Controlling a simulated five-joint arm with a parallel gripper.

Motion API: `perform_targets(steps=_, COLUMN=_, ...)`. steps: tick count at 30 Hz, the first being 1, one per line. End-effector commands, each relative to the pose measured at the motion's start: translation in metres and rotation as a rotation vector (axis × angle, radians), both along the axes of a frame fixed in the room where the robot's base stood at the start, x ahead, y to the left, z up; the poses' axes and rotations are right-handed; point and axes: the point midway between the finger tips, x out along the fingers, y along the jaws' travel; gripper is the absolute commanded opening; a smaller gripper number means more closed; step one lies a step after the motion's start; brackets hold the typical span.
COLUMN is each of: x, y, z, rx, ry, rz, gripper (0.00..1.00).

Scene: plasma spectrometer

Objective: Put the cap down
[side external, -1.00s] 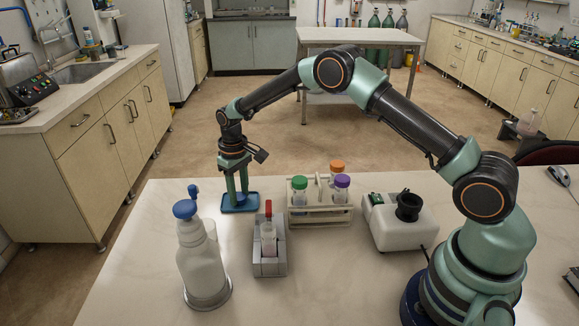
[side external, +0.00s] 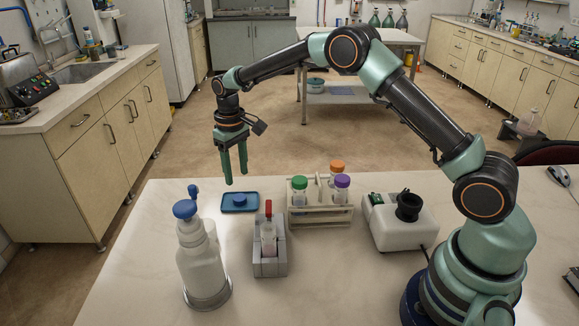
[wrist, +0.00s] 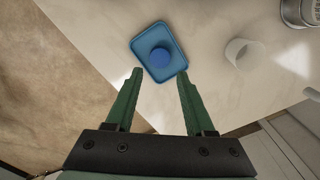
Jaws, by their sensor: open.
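The blue cap (side external: 239,199) lies in a small blue tray (side external: 253,206) near the far left part of the table. In the wrist view the round cap (wrist: 160,58) sits near the middle of the tray (wrist: 143,42). My gripper (side external: 229,182) is open and empty, raised above the tray and apart from it. In the wrist view its two green fingers (wrist: 160,72) are spread, with the tray beyond their tips.
A grey holder (side external: 270,262) with a red-topped vial stands in front of the tray. A rack (side external: 322,216) with green, orange and purple capped tubes is to the right. A white device (side external: 400,225) stands further right. A blue-topped bottle (side external: 197,260) is at the front left.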

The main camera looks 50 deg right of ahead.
Motion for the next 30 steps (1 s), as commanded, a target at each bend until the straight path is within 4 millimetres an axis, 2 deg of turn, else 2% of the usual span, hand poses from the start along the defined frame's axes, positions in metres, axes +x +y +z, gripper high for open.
perform_targets(steps=3, x=0.001, y=0.0, z=0.023, rx=0.001, ry=-0.005, rz=0.0, gripper=0.54)
perform_targets(steps=13, x=-0.002, y=-0.001, z=0.056, rx=0.001, ry=-0.008, rz=-0.002, gripper=0.54)
perform_targets(steps=17, x=-0.011, y=-0.004, z=0.082, rx=0.002, ry=-0.045, rz=-0.01, gripper=0.54)
perform_targets(steps=24, x=-0.058, y=-0.013, z=0.145, rx=0.009, ry=-0.15, rz=-0.036, gripper=0.54)
perform_targets(steps=30, x=-0.108, y=-0.021, z=0.18, rx=0.015, ry=-0.243, rz=-0.059, gripper=0.54)
